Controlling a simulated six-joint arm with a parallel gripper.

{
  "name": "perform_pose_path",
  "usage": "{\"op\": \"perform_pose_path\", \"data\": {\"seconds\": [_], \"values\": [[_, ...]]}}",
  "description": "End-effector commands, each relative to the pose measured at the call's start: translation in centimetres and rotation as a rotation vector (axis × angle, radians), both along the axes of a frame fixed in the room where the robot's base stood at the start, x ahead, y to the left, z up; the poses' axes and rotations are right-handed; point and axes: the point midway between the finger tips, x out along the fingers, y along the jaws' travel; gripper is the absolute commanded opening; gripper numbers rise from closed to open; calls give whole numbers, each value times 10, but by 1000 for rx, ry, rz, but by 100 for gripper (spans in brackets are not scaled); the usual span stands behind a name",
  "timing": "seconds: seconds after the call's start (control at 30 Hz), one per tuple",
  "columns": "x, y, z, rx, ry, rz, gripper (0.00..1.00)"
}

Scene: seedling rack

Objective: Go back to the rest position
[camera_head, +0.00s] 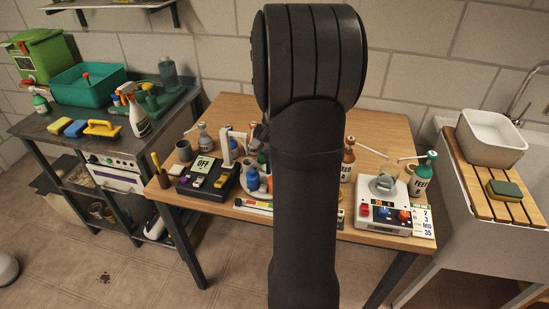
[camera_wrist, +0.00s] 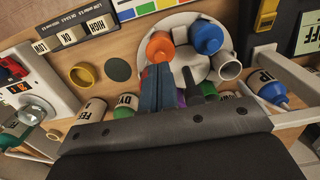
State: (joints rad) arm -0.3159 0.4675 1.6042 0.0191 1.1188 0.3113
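My arm rises through the middle of the head view and covers the centre of the wooden table (camera_head: 235,107). My gripper (camera_wrist: 158,72) shows in the wrist view as two blue-grey fingers side by side, with no gap or held thing visible between them. It is above a round pale dish (camera_wrist: 212,75) on the table. I cannot tell how far the fingertips are above these. In the head view the gripper is mostly hidden by my arm.
A white device (camera_head: 392,218) with a vessel on top stands at the table's right, near pump bottles. A black box marked OFF (camera_head: 207,185) is at the left. A dark bench (camera_head: 85,128) with a spray bottle (camera_head: 136,112) is left; a sink with a basin (camera_head: 490,137) is right.

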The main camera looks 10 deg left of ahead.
Motion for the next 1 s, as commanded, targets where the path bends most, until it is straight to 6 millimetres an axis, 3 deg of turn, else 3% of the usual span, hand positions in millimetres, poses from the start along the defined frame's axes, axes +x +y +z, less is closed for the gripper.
{"op": "perform_pose_path", "data": {"seconds": [1.0], "values": [[0, 0, -27, 0, 0, 0, 0]]}}
